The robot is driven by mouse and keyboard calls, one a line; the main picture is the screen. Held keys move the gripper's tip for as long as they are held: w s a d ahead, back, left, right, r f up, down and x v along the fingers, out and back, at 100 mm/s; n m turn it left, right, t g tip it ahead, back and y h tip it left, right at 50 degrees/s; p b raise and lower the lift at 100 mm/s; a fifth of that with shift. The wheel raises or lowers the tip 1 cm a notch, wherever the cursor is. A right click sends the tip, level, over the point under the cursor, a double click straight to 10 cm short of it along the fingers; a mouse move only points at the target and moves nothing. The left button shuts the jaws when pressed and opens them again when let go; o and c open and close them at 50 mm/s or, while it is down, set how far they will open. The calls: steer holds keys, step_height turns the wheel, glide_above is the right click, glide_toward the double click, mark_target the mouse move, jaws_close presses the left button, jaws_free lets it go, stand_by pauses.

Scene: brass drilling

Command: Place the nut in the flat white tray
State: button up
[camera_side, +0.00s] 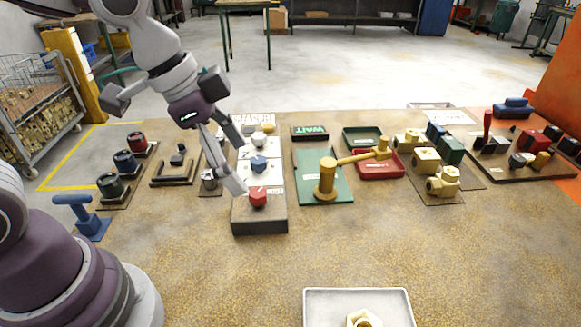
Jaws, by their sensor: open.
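A brass hex nut (364,319) lies inside a flat white tray (312,296) at the bottom edge of the view. The picture edge cuts off the near part of both. My gripper (243,169) is at the left of the middle, far behind and left of the tray. It is open with nothing visible between its fingers. Its fingers point down and right, close to a white panel with knobs (247,180); I cannot tell whether they touch it.
A red knob (258,197) sits on a dark block (259,219) below my fingers. A brass lever valve (327,180) stands on a green plate. Red (379,168) and green (362,137) trays and several brass fittings (425,158) lie further right. The tabletop around the white tray is clear.

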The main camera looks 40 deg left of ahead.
steer(key=s+a+r+n+t+y, duration=0.1)
steer(key=s+a+r+n+y, duration=0.1)
steer(key=s+a+n, duration=0.3)
steer(key=a+n, duration=0.2)
steer(key=n, duration=0.1)
steer(key=shift+s+a+t, duration=0.2)
steer(key=shift+t, duration=0.1)
steer(key=shift+r, duration=0.1)
stand_by(0.5)
